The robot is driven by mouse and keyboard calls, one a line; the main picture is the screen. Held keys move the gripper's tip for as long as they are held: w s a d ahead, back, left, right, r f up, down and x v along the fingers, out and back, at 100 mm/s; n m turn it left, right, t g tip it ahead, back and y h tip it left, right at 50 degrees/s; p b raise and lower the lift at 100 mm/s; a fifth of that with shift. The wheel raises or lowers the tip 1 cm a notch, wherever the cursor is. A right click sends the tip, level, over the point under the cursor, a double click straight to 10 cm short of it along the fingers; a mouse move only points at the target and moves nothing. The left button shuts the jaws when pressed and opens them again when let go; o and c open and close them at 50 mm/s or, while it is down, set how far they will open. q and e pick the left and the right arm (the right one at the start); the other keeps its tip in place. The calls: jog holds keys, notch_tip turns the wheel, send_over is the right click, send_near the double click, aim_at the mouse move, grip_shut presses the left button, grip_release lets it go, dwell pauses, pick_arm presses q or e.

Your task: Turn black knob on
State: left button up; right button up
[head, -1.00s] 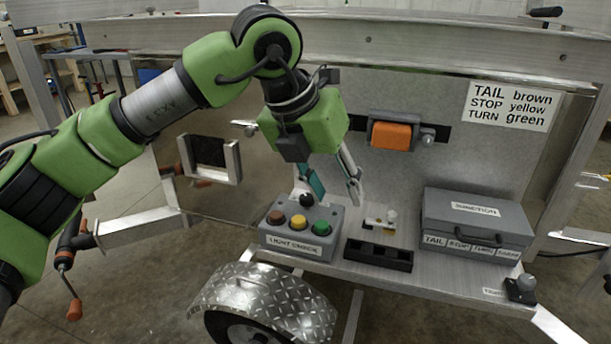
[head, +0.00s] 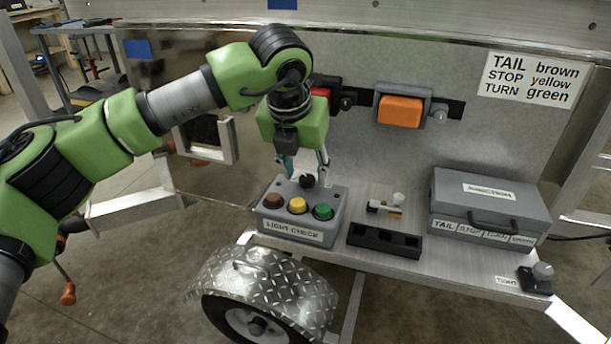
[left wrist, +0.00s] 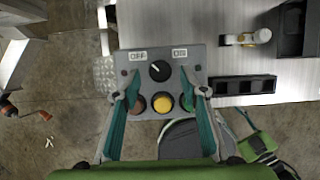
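The black knob (head: 307,181) stands at the back of the grey light check box (head: 290,234), behind the brown, yellow and green buttons. In the left wrist view the knob (left wrist: 160,71) sits between OFF and ON labels, and its white mark points up and left toward OFF (left wrist: 138,56). My left gripper (head: 306,166) is open above the knob. In the left wrist view its teal fingers (left wrist: 159,88) are spread to either side of the knob, apart from it. My right gripper is not in view.
A grey junction box (head: 490,208) and a black slotted tray (head: 384,240) are to the right on the trailer bed. An orange lamp (head: 400,111) is on the panel behind. A sign (head: 533,80) lists colours. A tyre with a fender (head: 265,285) is below.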

pick_arm(q)
jog(key=shift+w+d+f, duration=0.1)
jog(key=shift+w+f, duration=0.15)
jog(key=shift+f, duration=0.4)
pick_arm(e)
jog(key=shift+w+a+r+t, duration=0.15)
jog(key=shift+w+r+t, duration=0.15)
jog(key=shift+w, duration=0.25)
pick_arm(q)
jog(key=c, duration=1.1)
